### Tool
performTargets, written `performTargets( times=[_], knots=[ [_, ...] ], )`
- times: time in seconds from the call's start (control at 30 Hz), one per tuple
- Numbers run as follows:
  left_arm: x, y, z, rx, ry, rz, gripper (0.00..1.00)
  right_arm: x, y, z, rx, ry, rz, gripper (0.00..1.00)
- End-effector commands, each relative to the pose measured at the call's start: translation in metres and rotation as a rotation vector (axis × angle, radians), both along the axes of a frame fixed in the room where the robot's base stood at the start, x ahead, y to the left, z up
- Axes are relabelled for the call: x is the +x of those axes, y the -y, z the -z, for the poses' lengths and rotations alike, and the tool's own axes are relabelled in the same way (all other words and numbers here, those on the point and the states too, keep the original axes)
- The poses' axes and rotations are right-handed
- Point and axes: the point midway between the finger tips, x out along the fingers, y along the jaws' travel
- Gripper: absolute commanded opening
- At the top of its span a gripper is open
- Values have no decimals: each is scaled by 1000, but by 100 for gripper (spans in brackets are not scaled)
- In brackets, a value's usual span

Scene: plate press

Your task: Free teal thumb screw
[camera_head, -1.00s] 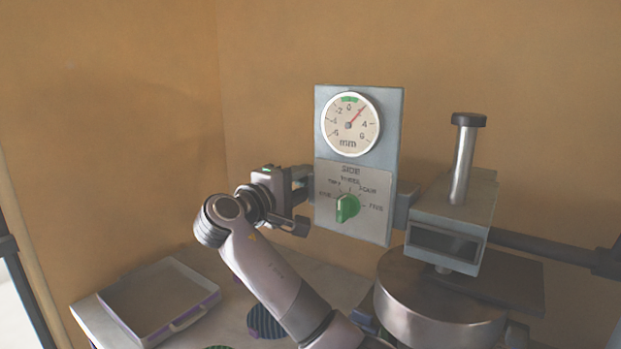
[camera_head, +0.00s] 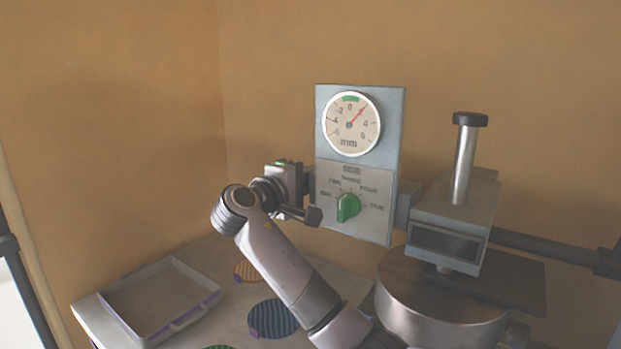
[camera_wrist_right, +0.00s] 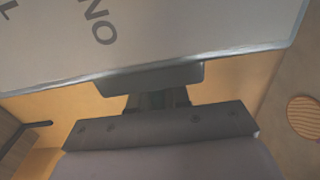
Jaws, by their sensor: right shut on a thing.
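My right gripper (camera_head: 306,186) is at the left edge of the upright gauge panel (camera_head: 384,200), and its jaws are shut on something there. In the right wrist view the dark fingers (camera_wrist_right: 155,85) lie against the panel's edge, and the lettered panel face (camera_wrist_right: 190,35) fills the top. What the jaws hold is hidden, and no teal thumb screw can be made out in either view. The dial (camera_head: 350,124) has its red needle right of 0, outside the green band. A green knob (camera_head: 348,208) sits below it. My left gripper is out of view.
A press with a steel post (camera_head: 463,165) and round base (camera_head: 435,310) stands right of the panel. A shallow tray (camera_head: 120,321) lies at the left of the table.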

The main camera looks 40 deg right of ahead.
Motion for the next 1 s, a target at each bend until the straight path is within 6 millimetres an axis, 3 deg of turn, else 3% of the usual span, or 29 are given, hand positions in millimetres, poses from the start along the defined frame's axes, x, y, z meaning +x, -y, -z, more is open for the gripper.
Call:
performTargets(
  times=[0.7,1.0],
  knots=[
    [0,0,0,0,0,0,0,-1,-3,8,447,-128,2,0],
    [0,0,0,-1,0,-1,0,-1,-4,11,556,-162,2,0]
  ],
)
